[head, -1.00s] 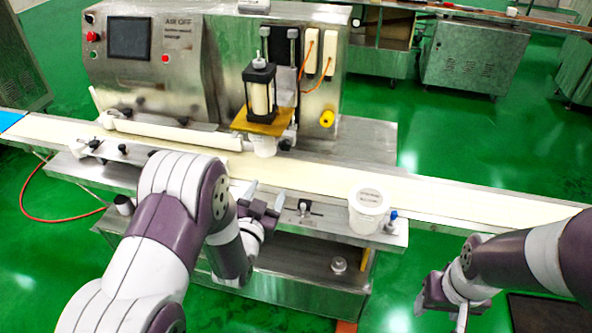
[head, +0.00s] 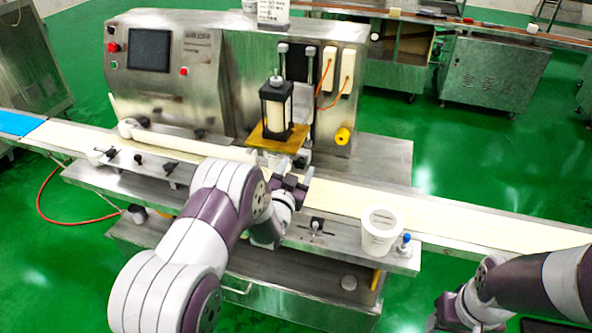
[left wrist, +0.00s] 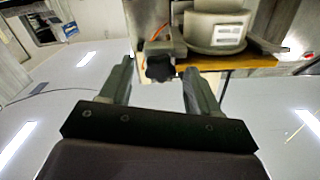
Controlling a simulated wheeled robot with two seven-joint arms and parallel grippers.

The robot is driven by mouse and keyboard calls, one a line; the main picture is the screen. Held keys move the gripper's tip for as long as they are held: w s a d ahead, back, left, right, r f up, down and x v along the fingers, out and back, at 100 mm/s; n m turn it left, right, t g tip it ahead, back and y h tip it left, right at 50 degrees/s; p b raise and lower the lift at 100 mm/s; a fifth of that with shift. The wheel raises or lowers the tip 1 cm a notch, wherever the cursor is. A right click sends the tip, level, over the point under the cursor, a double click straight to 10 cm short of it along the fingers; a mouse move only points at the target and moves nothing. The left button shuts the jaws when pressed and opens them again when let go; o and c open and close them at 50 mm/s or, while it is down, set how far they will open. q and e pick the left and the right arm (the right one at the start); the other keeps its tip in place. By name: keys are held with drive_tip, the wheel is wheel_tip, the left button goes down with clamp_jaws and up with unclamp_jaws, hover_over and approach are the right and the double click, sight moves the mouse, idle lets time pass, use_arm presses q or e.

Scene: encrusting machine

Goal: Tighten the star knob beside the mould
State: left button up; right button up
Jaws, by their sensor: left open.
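The star knob (left wrist: 160,67) is a small dark lobed knob in the left wrist view, on a bracket left of the white mould (left wrist: 214,32). My left gripper (left wrist: 158,72) is open. Its two fingers point toward the knob, which appears in the gap between the tips; I cannot tell whether they touch it. In the head view my left gripper (head: 291,183) is in front of the gold plate (head: 278,141) and hides the mould and most of the knob area. My right gripper (head: 456,312) is low at the right, its fingers unclear.
The encrusting machine (head: 205,95) stands behind the cream conveyor belt (head: 340,196). A white tub (head: 381,232) stands on the front ledge beside a blue-topped knob (head: 405,241). A white roller (head: 190,143) lies along the belt at left.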

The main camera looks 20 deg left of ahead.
use_arm(q)
drive_tip(key=shift+w, duration=0.1)
drive_tip(key=c, duration=1)
drive_tip(key=shift+c, duration=0.2)
drive_tip(key=shift+f, duration=0.15)
drive_tip(key=m+b, duration=0.3)
drive_tip(key=shift+f+m, duration=0.1)
drive_tip(key=shift+m, duration=0.3)
drive_tip(key=m+b, duration=0.4)
drive_tip(key=m, duration=0.2)
drive_tip(key=m+b, duration=0.4)
drive_tip(key=m, duration=0.1)
drive_tip(key=shift+m, duration=0.4)
drive_tip(key=m+b, duration=0.4)
drive_tip(key=m, duration=0.1)
drive_tip(key=shift+m, duration=0.3)
